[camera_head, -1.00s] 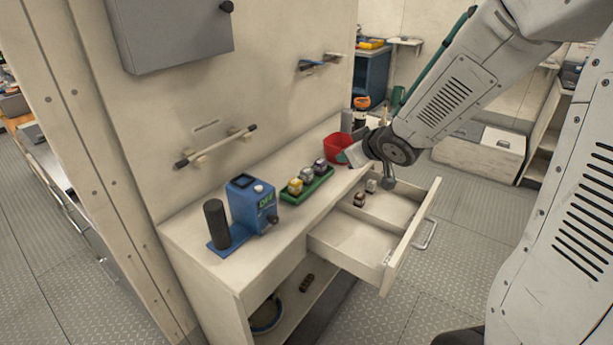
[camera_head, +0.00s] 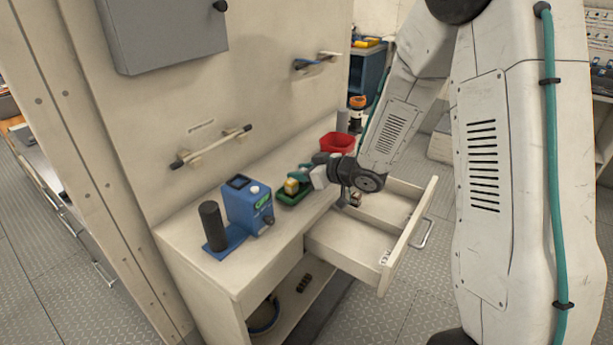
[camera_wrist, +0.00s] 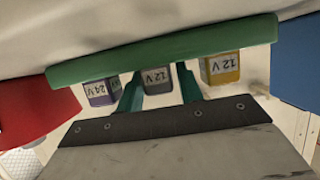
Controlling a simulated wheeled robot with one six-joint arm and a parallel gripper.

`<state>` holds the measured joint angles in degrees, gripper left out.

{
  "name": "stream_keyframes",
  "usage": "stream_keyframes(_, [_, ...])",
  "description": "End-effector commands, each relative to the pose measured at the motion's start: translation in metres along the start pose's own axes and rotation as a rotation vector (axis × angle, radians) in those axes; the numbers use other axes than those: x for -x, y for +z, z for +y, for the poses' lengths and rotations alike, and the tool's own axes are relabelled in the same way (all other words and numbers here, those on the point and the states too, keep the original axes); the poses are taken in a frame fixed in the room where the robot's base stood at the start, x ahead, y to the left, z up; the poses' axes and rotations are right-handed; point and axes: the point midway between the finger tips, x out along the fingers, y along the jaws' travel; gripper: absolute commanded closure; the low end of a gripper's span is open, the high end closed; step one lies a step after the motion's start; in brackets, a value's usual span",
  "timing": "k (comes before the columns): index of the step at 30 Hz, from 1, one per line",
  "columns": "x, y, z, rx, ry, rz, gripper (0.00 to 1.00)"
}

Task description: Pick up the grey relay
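The grey relay (camera_wrist: 157,80), labelled 12V, stands in a green tray (camera_wrist: 165,55) in the wrist view, between a purple relay (camera_wrist: 101,92) labelled 24V and a yellow relay (camera_wrist: 222,68) labelled 12V. My gripper (camera_wrist: 158,84) is open, with one green finger on each side of the grey relay. Small gaps seem to show, and contact cannot be made out. In the head view my gripper (camera_head: 306,177) is over the tray (camera_head: 290,201) beside the yellow relay (camera_head: 291,187). There it hides the grey and purple relays.
A blue device (camera_head: 247,206) with a black cylinder (camera_head: 213,226) stands left of the tray on the counter. A red bin (camera_head: 336,142) is behind my gripper. An open drawer (camera_head: 345,243) juts out below my arm. A wall rail (camera_head: 211,147) is above the counter.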

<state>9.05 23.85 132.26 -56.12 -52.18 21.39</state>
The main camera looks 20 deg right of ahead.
Motion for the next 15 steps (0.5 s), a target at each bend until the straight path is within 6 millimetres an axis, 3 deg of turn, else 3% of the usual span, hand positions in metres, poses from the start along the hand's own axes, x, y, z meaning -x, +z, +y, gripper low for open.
stream_keyframes(3, [-0.0145,0.0007,0.0001,0.000,0.000,-0.001,0.64])
stream_keyframes(9, [-0.0159,0.0001,0.0010,0.000,0.002,-0.001,0.64])
stream_keyframes(10, [-0.0158,0.0002,0.0010,0.000,0.002,-0.001,0.66])
stream_keyframes(13, [-0.0154,0.0002,0.0014,0.000,0.002,-0.001,0.94])
stream_keyframes(15, [-0.0152,0.0003,0.0016,0.000,0.003,-0.001,0.97])
